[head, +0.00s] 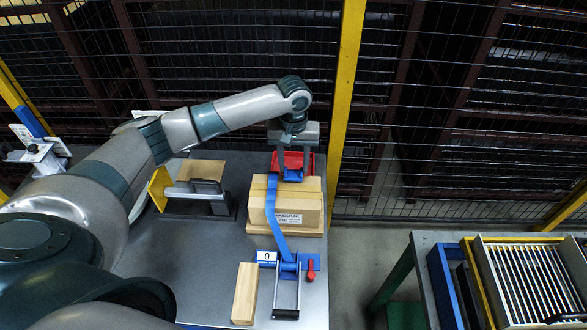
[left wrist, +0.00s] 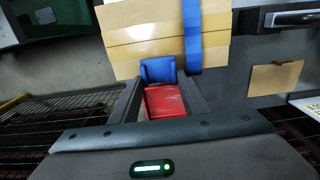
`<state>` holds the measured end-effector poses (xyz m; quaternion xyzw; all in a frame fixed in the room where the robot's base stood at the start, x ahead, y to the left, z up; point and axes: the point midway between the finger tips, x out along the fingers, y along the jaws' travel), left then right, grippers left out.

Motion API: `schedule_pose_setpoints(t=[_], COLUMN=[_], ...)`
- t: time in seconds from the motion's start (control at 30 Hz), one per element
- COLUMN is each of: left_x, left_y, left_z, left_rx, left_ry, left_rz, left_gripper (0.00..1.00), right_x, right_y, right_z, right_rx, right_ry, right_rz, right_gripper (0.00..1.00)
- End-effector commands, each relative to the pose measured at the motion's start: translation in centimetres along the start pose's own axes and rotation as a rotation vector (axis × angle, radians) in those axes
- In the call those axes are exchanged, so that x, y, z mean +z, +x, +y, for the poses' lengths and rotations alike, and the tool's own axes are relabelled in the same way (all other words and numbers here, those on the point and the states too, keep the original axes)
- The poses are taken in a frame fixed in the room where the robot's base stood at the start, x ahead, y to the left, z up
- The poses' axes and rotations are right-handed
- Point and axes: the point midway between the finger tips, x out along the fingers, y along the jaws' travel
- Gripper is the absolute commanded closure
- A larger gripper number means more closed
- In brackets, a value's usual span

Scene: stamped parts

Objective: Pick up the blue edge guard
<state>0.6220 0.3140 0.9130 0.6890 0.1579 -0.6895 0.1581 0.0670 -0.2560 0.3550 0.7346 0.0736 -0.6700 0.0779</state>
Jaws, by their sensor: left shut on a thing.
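The blue edge guard (head: 293,175) is at the far side of the cardboard box, in front of the red tray. It also shows in the left wrist view (left wrist: 158,70), between the fingertips and close to the box edge. My left gripper (head: 295,165) reaches down over the red tray and is shut on the guard; its two fingers flank the guard in the left wrist view (left wrist: 158,80). I cannot tell whether the guard touches the tray or the box. My right gripper is not in view.
A cardboard box (head: 308,203) stands on a wooden board, with a blue strap (head: 272,205) over it beside the guard. The red tray (head: 311,163) lies below the gripper. A ratchet (head: 287,275) and a wood block (head: 244,293) are nearer. Mesh fence rises behind the table.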

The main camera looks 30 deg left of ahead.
Motion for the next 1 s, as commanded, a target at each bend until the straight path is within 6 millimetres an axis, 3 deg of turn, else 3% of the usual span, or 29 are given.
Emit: schedule_pose_setpoints(t=[0.17, 0.7, 1.0], left_x=[-0.1, 4.8, 5.8], left_y=[-2.4, -8.3, -9.7], left_z=[0.1, 8.4, 10.1], left_rx=[0.003, 0.003, 0.000], left_ry=[0.002, 0.004, 0.001], left_rz=[0.004, 0.002, 0.001], left_gripper=[0.80, 0.80, 0.80], right_x=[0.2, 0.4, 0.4], right_y=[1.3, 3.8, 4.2], right_z=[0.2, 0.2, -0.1], right_rx=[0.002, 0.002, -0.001], right_ry=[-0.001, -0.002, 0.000], right_rz=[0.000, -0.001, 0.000], right_gripper=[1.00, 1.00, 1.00])
